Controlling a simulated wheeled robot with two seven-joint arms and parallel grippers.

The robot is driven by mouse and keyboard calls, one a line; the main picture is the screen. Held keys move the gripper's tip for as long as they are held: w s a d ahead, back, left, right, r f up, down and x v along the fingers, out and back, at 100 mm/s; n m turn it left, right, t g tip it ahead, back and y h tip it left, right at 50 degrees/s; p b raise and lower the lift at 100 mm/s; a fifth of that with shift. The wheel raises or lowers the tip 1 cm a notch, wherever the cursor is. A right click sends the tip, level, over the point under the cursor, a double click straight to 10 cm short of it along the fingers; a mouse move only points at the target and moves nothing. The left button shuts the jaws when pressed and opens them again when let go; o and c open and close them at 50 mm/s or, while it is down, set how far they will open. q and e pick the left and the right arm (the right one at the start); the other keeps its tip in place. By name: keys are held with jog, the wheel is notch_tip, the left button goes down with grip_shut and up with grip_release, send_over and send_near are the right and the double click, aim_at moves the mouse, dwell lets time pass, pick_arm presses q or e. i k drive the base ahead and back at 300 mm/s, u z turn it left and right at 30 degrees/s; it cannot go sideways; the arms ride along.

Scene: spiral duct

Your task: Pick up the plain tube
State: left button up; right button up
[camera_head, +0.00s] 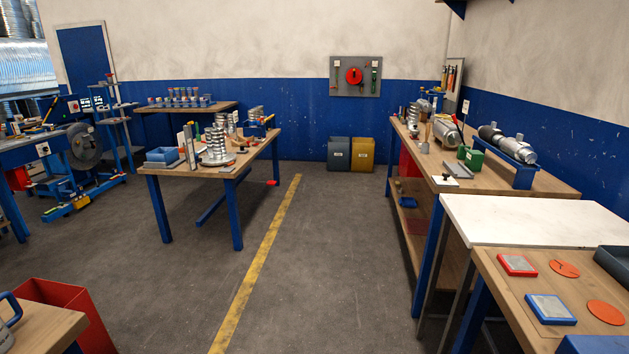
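Neither of my grippers is in view. Silver tubes with dark bands (515,148) lie on a blue stand (522,173) on the right wooden bench. A shorter silver cylinder (446,130) lies farther back on the same bench, near a ribbed silver piece (413,115). Ribbed silver spiral pieces (215,148) stand on the middle table (172,171). All of these are far off and small, and I cannot tell which one is the plain tube.
The grey floor (310,260) with a yellow line (255,270) is open between the middle table and the right bench (545,185). A white table (530,222) and a wooden table (520,290) are near right. A red bin (70,305) is near left. Bins (339,153) stand at the back wall.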

aim_at(414, 110)
jog(key=u, duration=0.15)
jog(key=i, duration=2.35)
jog(key=z, duration=0.3)
jog(key=i, duration=2.3)
jog(key=z, duration=1.2)
jog(key=i, duration=1.75)
jog(key=z, duration=0.55)
